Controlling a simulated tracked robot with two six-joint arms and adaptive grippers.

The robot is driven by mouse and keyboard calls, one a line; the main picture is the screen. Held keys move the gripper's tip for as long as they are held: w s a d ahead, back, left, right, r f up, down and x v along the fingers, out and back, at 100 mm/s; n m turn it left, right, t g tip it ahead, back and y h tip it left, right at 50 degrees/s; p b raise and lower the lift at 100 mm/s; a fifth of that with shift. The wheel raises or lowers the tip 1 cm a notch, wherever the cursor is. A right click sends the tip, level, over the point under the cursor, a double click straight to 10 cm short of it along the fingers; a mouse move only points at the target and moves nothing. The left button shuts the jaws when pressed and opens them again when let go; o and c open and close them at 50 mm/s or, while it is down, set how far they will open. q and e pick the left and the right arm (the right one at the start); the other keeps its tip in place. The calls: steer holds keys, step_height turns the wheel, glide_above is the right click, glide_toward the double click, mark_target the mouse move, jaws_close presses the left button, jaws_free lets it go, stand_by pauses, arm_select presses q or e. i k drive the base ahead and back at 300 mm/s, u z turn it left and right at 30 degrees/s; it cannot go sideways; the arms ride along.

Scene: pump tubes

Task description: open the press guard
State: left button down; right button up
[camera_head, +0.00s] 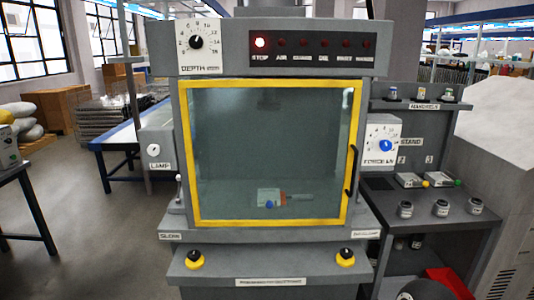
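The press guard (270,222) is a yellow-framed clear panel across the front of the grey press (160,125). It is shut, with its frame flush in the opening. A dark vertical handle (351,170) sits on the frame's right side. Behind the clear panel, a small pale block with a blue knob (269,204) and an orange-and-grey part (297,197) lie low in the chamber. Neither of my grippers shows in the head view, so I cannot see their state.
Black-and-yellow buttons (195,259) (345,257) stand on the front ledge. A force dial (381,144) and a stand shelf (460,228) with jars are at right. A red bin (449,283) is below.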

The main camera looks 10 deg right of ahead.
mark_target(352, 152)
steer(key=z, duration=0.25)
steer(key=i, duration=0.4)
steer(key=u, duration=1)
steer(key=k, duration=0.85)
steer(key=z, duration=0.6)
steer(key=i, duration=1)
steer(key=z, duration=0.05)
